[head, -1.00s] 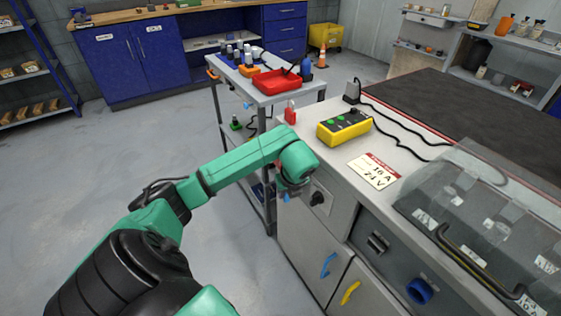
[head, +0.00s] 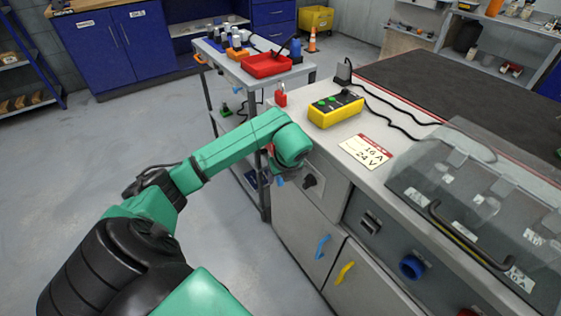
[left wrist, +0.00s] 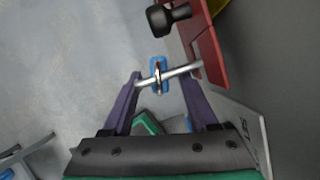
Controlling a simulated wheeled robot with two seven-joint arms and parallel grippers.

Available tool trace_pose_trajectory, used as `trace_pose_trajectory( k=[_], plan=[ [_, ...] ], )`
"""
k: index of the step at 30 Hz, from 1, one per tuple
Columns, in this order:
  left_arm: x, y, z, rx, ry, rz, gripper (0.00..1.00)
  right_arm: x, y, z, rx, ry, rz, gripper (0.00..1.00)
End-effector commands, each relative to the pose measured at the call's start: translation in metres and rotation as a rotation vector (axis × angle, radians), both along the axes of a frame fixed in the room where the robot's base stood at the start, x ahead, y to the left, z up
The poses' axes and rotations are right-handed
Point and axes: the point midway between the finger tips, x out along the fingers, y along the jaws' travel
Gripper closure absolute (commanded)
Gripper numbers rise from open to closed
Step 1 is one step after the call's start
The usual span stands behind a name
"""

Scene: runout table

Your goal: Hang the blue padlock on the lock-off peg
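The blue padlock (left wrist: 158,64) shows in the left wrist view with its metal shackle around the silver peg (left wrist: 182,72). The peg sticks out from a dark red plate (left wrist: 206,48). My left gripper (left wrist: 161,78) has its two purple fingers apart, one on each side of the padlock, with gaps between. In the head view my left gripper (head: 278,170) is beside the near end of the grey cabinet, and a small blue part of the padlock (head: 280,182) shows below it. My wrist hides most of the peg there. My right gripper is not in view.
A black rotary knob (head: 309,180) is close to my left gripper on the cabinet front. A grey cart (head: 253,86) stands behind. The floor at left is clear.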

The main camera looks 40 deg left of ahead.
Motion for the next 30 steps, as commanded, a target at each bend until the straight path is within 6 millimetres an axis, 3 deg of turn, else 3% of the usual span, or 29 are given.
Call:
trace_pose_trajectory(
  k=[6,11,20,25,30],
  plan=[
    [0.000,-0.001,0.002,0.000,0.000,0.000,0.41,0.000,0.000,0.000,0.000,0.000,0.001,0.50],
    [-0.003,-0.006,0.018,-0.001,-0.003,-0.001,0.41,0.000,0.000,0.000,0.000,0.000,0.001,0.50],
    [-0.016,-0.028,0.081,0.000,-0.005,-0.003,0.41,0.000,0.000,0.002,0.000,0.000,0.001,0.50],
    [-0.025,-0.041,0.125,0.003,-0.004,-0.003,0.41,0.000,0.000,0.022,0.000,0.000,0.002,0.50],
    [-0.029,-0.047,0.137,0.001,-0.001,0.000,0.41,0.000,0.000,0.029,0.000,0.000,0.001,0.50]
  ],
)
